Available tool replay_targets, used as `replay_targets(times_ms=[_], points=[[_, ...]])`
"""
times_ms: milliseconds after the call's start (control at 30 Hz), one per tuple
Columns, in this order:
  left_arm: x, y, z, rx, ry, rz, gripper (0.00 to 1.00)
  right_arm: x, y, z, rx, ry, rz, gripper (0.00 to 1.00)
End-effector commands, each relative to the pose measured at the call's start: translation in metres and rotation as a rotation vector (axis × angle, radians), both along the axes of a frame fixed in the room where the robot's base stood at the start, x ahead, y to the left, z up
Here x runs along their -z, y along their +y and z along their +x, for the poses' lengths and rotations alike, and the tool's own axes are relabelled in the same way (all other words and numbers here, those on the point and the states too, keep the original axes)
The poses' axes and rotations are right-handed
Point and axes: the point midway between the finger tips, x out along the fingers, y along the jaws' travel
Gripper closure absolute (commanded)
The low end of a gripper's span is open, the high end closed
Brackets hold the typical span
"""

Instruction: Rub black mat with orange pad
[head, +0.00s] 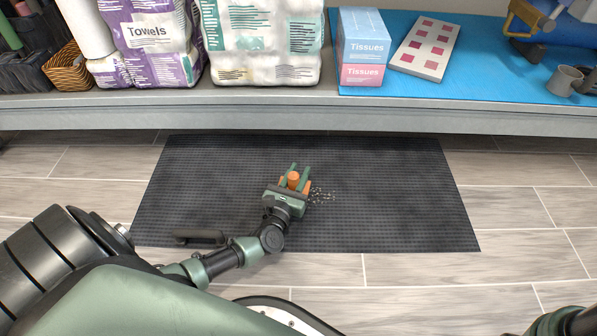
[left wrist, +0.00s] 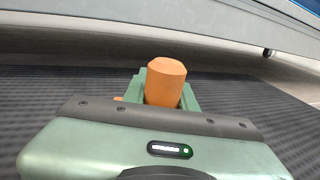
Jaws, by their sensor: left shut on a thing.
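The black mat (head: 390,200) lies flat on the floor below the shelf. It also fills the lower part of the left wrist view (left wrist: 260,110). My left gripper (head: 294,178) is low over the middle of the mat, shut on the orange pad (head: 293,180). The pad's orange upper part (left wrist: 165,82) stands up between the green fingers in the left wrist view. Its underside is hidden, so I cannot tell for sure whether it touches the mat. My right gripper is not in view.
A grey shelf edge (head: 200,110) runs along the mat's far side. On it stand towel packs (head: 155,40), tissue boxes (head: 362,45), a wicker basket (head: 68,70) and a grey mug (head: 564,80). A dark handle-like object (head: 198,237) lies at the mat's near left. Wood-look floor at right is clear.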

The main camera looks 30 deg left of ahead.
Motion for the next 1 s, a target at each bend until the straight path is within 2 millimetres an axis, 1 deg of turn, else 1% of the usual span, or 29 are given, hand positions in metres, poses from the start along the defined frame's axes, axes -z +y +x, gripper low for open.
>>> replay_targets(times_ms=[33, 600, 1000], points=[[0.0023, 0.0002, 0.0004, 0.0, -0.001, 0.0, 1.0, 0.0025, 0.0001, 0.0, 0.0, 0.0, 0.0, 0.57], [0.0021, 0.0, 0.0002, 0.0, -0.001, 0.0, 1.0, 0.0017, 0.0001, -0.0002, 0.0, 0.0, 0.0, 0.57], [0.0103, 0.0003, 0.0003, -0.001, 0.001, 0.0, 1.0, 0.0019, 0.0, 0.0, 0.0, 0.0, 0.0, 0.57]])
